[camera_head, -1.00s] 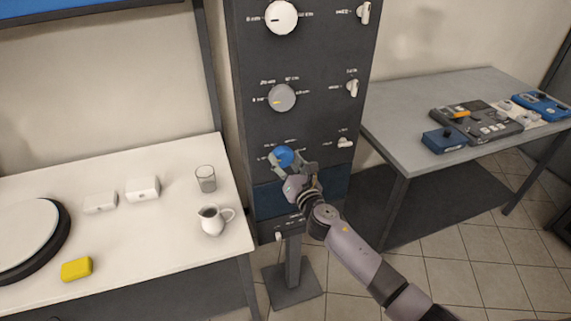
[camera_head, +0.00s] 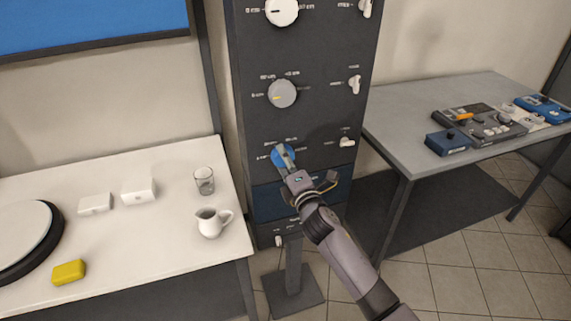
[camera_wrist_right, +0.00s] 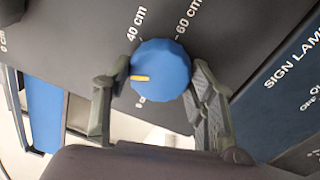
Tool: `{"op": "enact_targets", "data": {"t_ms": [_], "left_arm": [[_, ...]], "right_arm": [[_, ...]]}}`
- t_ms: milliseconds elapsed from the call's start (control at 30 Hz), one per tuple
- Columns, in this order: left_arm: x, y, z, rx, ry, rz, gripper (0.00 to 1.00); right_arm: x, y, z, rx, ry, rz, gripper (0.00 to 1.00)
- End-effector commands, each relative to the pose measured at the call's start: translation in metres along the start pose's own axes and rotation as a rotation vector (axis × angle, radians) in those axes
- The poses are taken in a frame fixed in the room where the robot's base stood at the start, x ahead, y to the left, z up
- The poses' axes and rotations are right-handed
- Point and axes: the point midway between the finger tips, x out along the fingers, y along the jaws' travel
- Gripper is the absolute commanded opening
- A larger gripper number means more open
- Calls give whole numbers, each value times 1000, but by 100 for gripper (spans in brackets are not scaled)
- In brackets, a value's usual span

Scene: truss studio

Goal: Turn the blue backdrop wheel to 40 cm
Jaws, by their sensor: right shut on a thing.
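The blue wheel (camera_head: 283,155) is on the dark panel (camera_head: 310,60), below a grey wheel and a white wheel. My right gripper (camera_head: 288,166) reaches it from below and covers part of it. In the right wrist view the blue wheel (camera_wrist_right: 165,68) sits between the two fingers of my right gripper (camera_wrist_right: 160,88), which is shut on it. Its yellow mark (camera_wrist_right: 140,78) points left, below the "40 cm" label (camera_wrist_right: 136,24) and above a partly hidden label. A "60 cm" label (camera_wrist_right: 187,18) is at the upper right. My left gripper is out of view.
White switches (camera_head: 346,142) line the panel's right side. The grey wheel (camera_head: 282,93) is above the blue one. A white table (camera_head: 130,240) with a glass (camera_head: 204,180) and jug (camera_head: 212,222) stands left. A grey table (camera_head: 400,135) with control boxes stands right. The blue backdrop (camera_head: 90,25) is upper left.

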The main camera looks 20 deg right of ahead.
Motion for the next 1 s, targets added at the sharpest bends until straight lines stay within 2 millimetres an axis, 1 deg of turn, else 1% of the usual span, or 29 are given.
{"op": "enact_targets", "data": {"t_ms": [200,600,800,1000], "left_arm": [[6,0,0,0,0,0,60],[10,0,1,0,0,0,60],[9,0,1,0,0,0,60],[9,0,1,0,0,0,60]], "right_arm": [[0,-2,0,207,-13,1,24],[0,-1,-1,580,-36,4,24],[0,-1,-1,737,-45,5,24],[0,-1,-1,850,-51,6,24]]}}
